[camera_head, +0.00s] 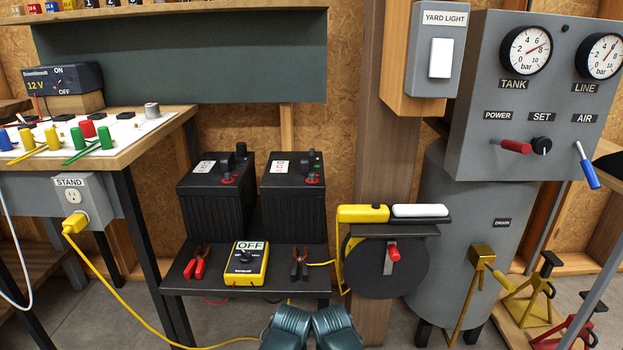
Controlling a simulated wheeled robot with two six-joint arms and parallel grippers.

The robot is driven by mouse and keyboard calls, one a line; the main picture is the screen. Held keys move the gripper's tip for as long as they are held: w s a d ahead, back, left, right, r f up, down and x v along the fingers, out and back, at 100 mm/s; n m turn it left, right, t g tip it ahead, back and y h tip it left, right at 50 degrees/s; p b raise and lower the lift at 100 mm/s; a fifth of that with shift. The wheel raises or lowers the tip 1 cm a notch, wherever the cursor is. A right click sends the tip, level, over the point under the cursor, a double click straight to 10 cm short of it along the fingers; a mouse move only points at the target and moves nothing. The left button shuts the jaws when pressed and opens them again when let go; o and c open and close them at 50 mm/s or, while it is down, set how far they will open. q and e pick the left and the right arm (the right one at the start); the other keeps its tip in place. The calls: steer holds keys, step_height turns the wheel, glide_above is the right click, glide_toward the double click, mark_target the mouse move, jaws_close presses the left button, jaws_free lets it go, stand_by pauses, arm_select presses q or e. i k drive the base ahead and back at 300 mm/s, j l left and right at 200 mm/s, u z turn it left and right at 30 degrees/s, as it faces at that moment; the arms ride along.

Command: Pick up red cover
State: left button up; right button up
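Several small red parts show, and I cannot tell which is the red cover. A red round terminal piece (229,180) sits on top of the left black battery (213,208). A similar red terminal piece (312,179) sits on the right black battery (292,212). A red block (87,129) lies on the white panel of the left bench. Two teal parts of my own arms reach in at the bottom centre, below and apart from the batteries. No gripper fingers show.
The low black shelf (215,282) holds red-handled clamps (197,262), a yellow OFF meter (246,264) and black clamps (300,263). A cable reel (375,270) and grey tank (460,255) stand to the right. A yellow cord (112,292) crosses the lower left.

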mark_target(87, 129)
steer(key=u, duration=1.25)
